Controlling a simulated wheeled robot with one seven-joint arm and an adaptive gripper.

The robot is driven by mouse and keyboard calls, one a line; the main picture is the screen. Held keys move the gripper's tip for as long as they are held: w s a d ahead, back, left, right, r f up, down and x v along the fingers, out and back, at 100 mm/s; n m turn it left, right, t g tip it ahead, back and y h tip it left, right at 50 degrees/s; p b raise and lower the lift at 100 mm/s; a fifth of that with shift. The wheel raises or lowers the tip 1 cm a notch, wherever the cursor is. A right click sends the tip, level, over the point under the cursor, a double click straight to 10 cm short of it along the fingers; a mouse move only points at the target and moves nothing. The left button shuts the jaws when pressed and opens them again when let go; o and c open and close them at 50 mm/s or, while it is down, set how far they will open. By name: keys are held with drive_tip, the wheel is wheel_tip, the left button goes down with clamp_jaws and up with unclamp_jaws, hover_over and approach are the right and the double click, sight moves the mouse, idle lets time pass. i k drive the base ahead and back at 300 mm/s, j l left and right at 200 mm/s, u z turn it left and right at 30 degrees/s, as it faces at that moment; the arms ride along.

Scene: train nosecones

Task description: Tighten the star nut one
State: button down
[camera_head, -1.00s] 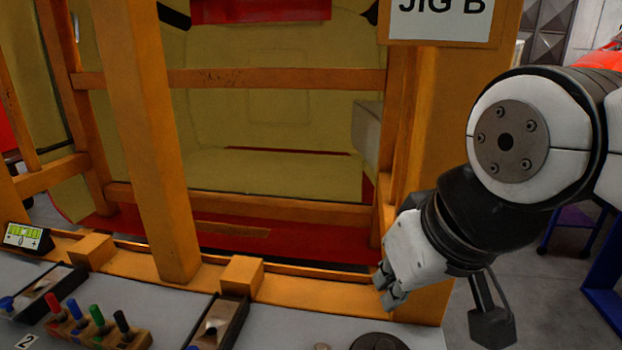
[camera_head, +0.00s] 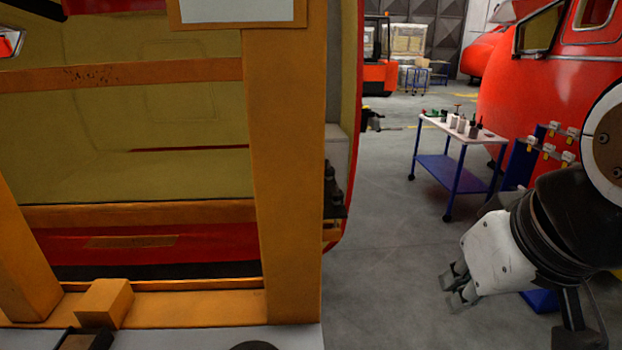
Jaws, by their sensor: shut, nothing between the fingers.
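My gripper (camera_head: 457,288) is at the lower right, pointing down and left over the grey floor. Its fingers are shut and hold nothing. I cannot make out a star nut for certain. Several small dark fittings (camera_head: 335,190) sit on the right side of the orange jig frame (camera_head: 285,170), too small to identify. The gripper is to the right of the frame and apart from it.
A white-topped trolley (camera_head: 462,128) with bottles and tools stands behind on the open floor (camera_head: 385,260). A blue rack (camera_head: 522,165) with metal fittings stands near my arm. A red nosecone (camera_head: 505,95) is behind it. An orange block (camera_head: 104,302) lies at lower left.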

sight(328, 174)
drive_tip(key=i+l+z, duration=0.2)
drive_tip(key=i+z, duration=0.3)
drive_tip(key=i+l+z, duration=0.15)
drive_tip(key=i, duration=0.5)
drive_tip(key=i+z, duration=0.1)
drive_tip(key=i, duration=0.5)
drive_tip(key=i+l+u, duration=0.15)
drive_tip(key=i+u, duration=0.3)
drive_tip(key=i+l+u, duration=0.45)
drive_tip(key=i+j, duration=0.05)
drive_tip(key=i, duration=0.05)
